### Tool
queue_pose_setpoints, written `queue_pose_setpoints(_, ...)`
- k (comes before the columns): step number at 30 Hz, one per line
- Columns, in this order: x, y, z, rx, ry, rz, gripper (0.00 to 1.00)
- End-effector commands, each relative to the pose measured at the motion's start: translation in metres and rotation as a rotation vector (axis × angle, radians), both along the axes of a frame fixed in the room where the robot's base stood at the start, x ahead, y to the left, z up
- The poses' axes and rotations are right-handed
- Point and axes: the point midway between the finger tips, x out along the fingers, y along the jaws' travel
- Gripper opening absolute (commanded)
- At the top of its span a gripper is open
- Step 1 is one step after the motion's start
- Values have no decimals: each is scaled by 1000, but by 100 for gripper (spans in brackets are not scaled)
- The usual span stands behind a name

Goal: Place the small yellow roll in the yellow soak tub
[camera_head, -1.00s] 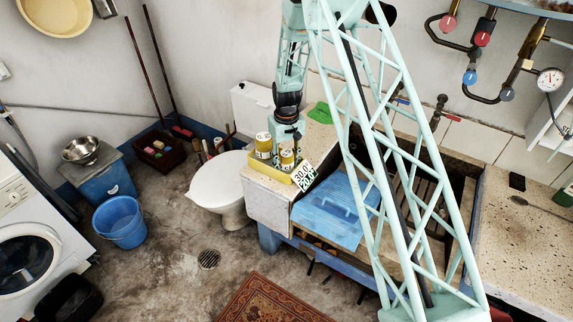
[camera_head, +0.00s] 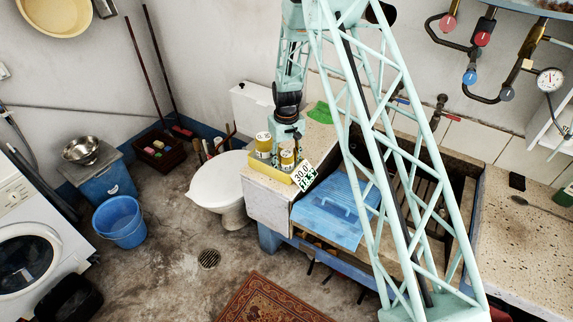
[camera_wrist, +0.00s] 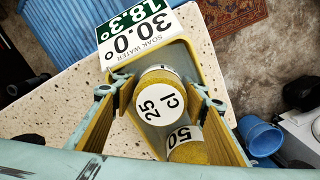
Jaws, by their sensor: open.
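A yellow roll labelled 25 cl (camera_wrist: 160,100) stands in a shallow yellow tub (camera_wrist: 207,72). A second yellow roll labelled 50 (camera_wrist: 187,145) stands close beside it in the tub. In the head view, the roll nearer the sign (camera_head: 287,160) and the other roll (camera_head: 263,143) stand at the same yellow tub (camera_head: 262,168) on the counter end. My gripper (camera_wrist: 170,88) is open, with one finger on each side of the 25 cl roll. I see no clear grip on it. The lower parts of the rolls are partly hidden.
A soak water sign (camera_wrist: 135,30) reading 30.0 and 18.3 stands at the tub's edge. The speckled counter (camera_wrist: 60,103) lies beside it. A blue ribbed board (camera_head: 335,212) covers part of the trough. A toilet (camera_head: 218,180) stands left of the counter.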

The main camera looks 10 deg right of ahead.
Motion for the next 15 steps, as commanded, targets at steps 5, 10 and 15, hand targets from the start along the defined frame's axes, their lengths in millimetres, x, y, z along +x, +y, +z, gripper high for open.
queue_pose_setpoints(5, 0, 0, 12, 0, 0, 0, 40)
queue_pose_setpoints(10, 1, 0, 30, 0, -2, 0, 40)
queue_pose_setpoints(15, 1, 0, 51, 0, -2, 0, 40)
